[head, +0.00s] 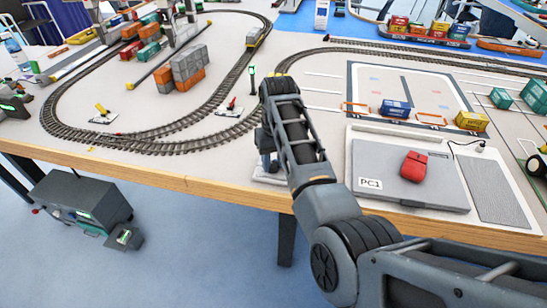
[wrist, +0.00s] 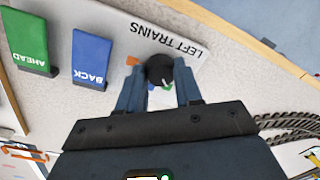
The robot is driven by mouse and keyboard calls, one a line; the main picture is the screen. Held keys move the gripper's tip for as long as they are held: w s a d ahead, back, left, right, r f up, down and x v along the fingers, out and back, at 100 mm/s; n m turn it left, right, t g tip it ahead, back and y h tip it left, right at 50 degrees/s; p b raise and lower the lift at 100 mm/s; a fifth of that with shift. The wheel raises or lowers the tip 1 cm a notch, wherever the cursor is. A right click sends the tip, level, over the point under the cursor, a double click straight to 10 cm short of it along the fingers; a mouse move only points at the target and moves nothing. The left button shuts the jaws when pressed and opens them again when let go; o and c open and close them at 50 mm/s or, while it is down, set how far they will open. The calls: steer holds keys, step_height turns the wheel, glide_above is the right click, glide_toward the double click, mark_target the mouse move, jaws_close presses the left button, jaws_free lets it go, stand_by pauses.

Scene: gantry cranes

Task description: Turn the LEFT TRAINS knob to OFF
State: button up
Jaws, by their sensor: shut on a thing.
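In the wrist view the LEFT TRAINS knob (wrist: 157,68) is small, round and black, on a white plate lettered LEFT TRAINS (wrist: 170,42). A pale mark on it points toward the bottom of the picture. An orange patch (wrist: 132,61) lies to its left, and green and blue patches show partly below it between the fingers. No OFF lettering is readable. My gripper (wrist: 158,73) is shut on the knob, one dark blue finger on each side. In the head view my gripper (head: 267,158) is low at the table's front edge, and my arm hides the knob.
Blue BACK (wrist: 90,60) and green AHEAD (wrist: 31,40) pieces stand left of the knob in the wrist view. Train track (head: 160,147) curves left of my arm. A grey PC1 box (head: 385,180) with a red object (head: 414,166) lies right. The wooden table edge (head: 150,176) is close.

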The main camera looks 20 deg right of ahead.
mark_target(274, 163)
steer(key=n+p, duration=0.2)
steer(key=n, duration=0.4)
steer(key=shift+w+p, duration=0.1)
steer(key=shift+p, duration=0.25)
stand_by(0.4)
steer(key=o, duration=1)
steer(key=shift+o, duration=0.2)
steer(key=shift+w+d+r, duration=0.1)
steer(key=shift+d+r, duration=0.05)
steer(key=shift+r, duration=3.75)
